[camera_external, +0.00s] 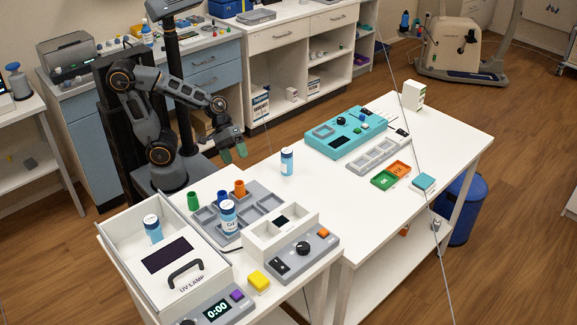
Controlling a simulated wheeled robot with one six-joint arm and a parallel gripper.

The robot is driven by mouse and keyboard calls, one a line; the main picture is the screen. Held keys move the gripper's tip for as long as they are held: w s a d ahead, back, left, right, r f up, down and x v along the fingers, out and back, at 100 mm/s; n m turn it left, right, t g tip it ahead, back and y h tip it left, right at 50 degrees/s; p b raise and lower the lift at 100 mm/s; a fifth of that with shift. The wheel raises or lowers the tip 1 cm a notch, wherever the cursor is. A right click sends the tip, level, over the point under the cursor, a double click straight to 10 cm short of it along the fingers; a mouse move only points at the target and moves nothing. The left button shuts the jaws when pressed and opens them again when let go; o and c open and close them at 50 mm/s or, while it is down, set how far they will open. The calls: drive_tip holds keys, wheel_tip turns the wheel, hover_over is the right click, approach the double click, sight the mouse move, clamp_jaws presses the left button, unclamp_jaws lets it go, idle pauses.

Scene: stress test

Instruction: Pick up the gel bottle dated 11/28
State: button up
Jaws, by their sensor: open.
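One bottle (287,162) stands upright on the white table, right of my gripper. A second, larger-looking bottle (229,217) stands at the grey compartment tray (268,188). A third bottle (153,229) stands inside the white UV lamp box (127,222). Which one reads 11/28 cannot be told. My gripper (234,152) has teal fingertips, is open and empty, and hangs near the table's far left edge, apart from every bottle.
A grey device with a knob (303,249) and a yellow block (259,281) are near the front. A teal device (345,131) stands farther back. The table's middle is mostly clear.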

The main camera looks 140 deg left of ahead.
sight(287, 164)
drive_tip(key=w+a+n+t+y, duration=0.1)
drive_tip(key=a+n, duration=0.2)
drive_tip(key=n, duration=0.3)
drive_tip(key=w+a+r+n+t+y+p, duration=0.1)
drive_tip(key=a+n+t+y, duration=0.1)
drive_tip(key=n, duration=0.4)
drive_tip(key=w+a+r+n+t+y, duration=0.1)
drive_tip(key=a+n+t, duration=0.1)
drive_tip(key=a+n, duration=0.2)
drive_tip(key=shift+a+r+n+y+p, duration=0.15)
drive_tip(key=shift+n+y+p, duration=0.25)
drive_tip(key=shift+n, duration=0.7)
drive_tip(key=shift+w+p, duration=0.4)
drive_tip(key=shift+p, duration=0.15)
drive_tip(key=x, duration=0.2)
drive_tip(key=f+b+x, duration=0.1)
drive_tip(key=x, duration=0.2)
drive_tip(key=shift+f, duration=0.15)
drive_tip(key=shift+b+x, duration=0.6)
drive_tip(key=shift+x, duration=2.6)
drive_tip(key=shift+a, duration=0.15)
drive_tip(key=c, duration=1.1)
